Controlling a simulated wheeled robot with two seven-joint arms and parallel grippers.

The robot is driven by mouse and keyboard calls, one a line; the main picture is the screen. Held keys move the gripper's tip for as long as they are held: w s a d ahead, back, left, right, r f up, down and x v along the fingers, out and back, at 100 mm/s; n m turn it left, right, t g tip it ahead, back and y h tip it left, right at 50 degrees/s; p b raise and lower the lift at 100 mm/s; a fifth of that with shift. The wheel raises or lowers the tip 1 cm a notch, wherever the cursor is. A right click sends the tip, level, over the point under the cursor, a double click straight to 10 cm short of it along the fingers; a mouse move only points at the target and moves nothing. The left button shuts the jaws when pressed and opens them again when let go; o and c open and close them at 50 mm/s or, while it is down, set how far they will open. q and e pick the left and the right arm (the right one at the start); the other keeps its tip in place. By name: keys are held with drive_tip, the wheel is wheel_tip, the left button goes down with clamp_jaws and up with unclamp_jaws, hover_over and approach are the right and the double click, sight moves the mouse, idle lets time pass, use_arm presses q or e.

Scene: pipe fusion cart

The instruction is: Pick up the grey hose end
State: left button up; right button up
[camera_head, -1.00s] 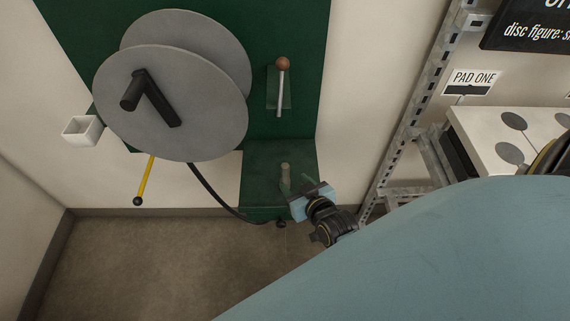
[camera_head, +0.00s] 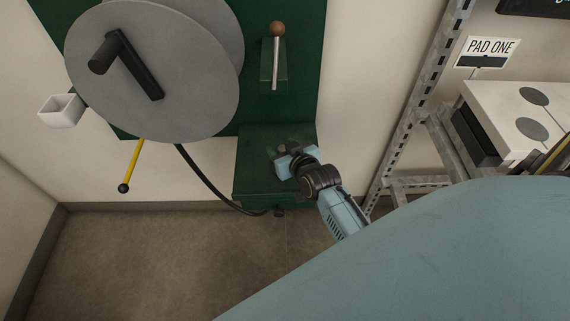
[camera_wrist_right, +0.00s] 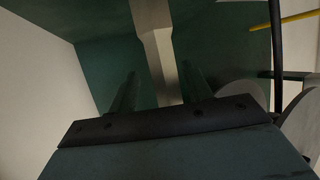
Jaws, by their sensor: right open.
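The grey hose end (camera_wrist_right: 155,45) shows in the right wrist view as a pale grey upright piece with a wider collar. It stands between the two fingers of my right gripper (camera_wrist_right: 160,88), with gaps visible on both sides. In the head view my right gripper (camera_head: 284,150) is over the green shelf (camera_head: 255,178) and largely hides the hose end there. The right gripper is open. A black hose (camera_head: 205,182) hangs from the grey reel (camera_head: 190,95) and runs to the underside of the shelf. My left gripper is not in view.
A lever with a brown knob (camera_head: 277,29) is on the green panel (camera_head: 300,95) above the shelf. A yellow rod (camera_head: 133,160) and a white cup (camera_head: 62,111) are at the left. A metal rack (camera_head: 425,90) stands close on the right.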

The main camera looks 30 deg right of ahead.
drive_tip(key=shift+w+f, duration=0.2)
drive_tip(key=shift+f, duration=0.35)
drive_tip(key=c, duration=1)
clamp_jaws()
drive_tip(key=shift+r, duration=0.1)
